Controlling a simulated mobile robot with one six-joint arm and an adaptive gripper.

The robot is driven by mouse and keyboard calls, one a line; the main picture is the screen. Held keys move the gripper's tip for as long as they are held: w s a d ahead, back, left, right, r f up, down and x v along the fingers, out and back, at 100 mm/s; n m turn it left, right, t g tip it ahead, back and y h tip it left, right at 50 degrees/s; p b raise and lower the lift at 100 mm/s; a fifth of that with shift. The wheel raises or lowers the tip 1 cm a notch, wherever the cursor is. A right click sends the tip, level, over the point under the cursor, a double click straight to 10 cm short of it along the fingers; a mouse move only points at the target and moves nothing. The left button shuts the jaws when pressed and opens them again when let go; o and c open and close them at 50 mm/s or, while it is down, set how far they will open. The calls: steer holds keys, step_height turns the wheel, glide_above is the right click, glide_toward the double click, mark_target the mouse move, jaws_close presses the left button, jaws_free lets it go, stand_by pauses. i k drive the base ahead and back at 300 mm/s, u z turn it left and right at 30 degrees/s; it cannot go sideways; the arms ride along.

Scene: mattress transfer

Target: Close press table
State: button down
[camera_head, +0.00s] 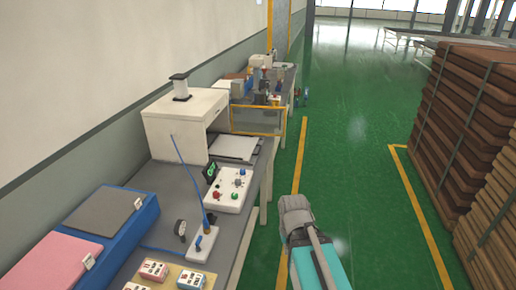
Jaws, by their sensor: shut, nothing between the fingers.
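The press is a white box-shaped housing (160,128) with a small cylinder on top, standing on the grey workbench. Its flat, light grey press table (236,148) sticks out from the housing's open right side, toward the bench's aisle edge. Part of the table is hidden inside the housing. My arm shows at the lower right, over the green floor beside the bench, apart from the press table. My gripper's fingers do not show.
A control box (230,189) with coloured buttons and a small display sit in front of the press. A blue case (112,222) with pink and grey pads lies nearer. Stacked brown slabs (458,135) stand at the right. The green aisle (345,150) between is clear.

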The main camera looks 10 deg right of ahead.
mark_target(231, 147)
steer(key=z, duration=1.95)
steer(key=i, duration=1.25)
steer(key=u, duration=0.95)
